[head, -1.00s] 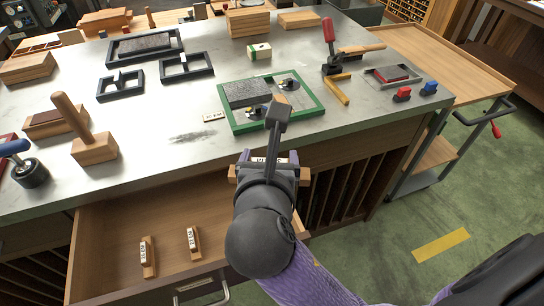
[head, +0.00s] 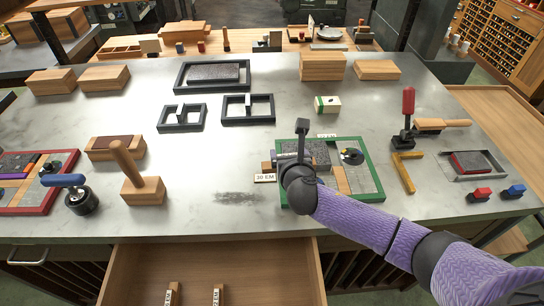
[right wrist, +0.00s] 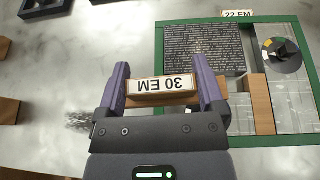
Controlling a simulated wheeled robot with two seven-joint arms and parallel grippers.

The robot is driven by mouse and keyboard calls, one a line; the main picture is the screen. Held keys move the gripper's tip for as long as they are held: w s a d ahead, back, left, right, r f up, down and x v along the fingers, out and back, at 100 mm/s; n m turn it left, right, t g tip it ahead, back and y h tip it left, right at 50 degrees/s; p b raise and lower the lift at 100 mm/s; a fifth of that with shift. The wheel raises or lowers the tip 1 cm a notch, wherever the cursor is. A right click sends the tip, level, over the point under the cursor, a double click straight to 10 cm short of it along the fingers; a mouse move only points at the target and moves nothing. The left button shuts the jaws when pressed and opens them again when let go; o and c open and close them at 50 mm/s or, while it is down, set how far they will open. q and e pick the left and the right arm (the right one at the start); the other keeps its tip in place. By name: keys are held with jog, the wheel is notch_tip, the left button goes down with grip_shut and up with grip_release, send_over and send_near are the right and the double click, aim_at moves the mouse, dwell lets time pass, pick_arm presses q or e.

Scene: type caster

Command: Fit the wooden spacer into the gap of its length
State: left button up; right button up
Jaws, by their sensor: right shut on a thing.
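The wooden spacer is held in my right gripper (head: 291,160). Its wooden end (head: 266,166) sticks out left of the gripper. In the right wrist view its white label (right wrist: 163,84) reads 30 EM upside down, between the two purple fingers, which are shut on it. My gripper hides the area before the block, so contact with the frame cannot be told. My left gripper is not in view.
The open drawer (head: 210,262) holds labelled spacers. The bench left of the frame has free room.

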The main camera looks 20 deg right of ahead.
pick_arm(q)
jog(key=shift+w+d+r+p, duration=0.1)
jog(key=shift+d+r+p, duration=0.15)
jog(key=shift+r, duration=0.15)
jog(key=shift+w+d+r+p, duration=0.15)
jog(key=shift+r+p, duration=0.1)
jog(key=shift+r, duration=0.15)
pick_arm(e)
jog(key=w+d, duration=0.1)
jog(key=d, duration=0.5)
jog(key=shift+w+d+f+m+h, duration=0.2)
jog(key=shift+d+m+h, duration=0.1)
jog(key=shift+d, duration=0.05)
notch_tip(320, 180, down, 3)
jog(key=shift+f+b, duration=0.1)
jog(key=shift+b, duration=0.85)
jog(key=shift+f+b, duration=0.6)
jog(key=shift+f, duration=0.1)
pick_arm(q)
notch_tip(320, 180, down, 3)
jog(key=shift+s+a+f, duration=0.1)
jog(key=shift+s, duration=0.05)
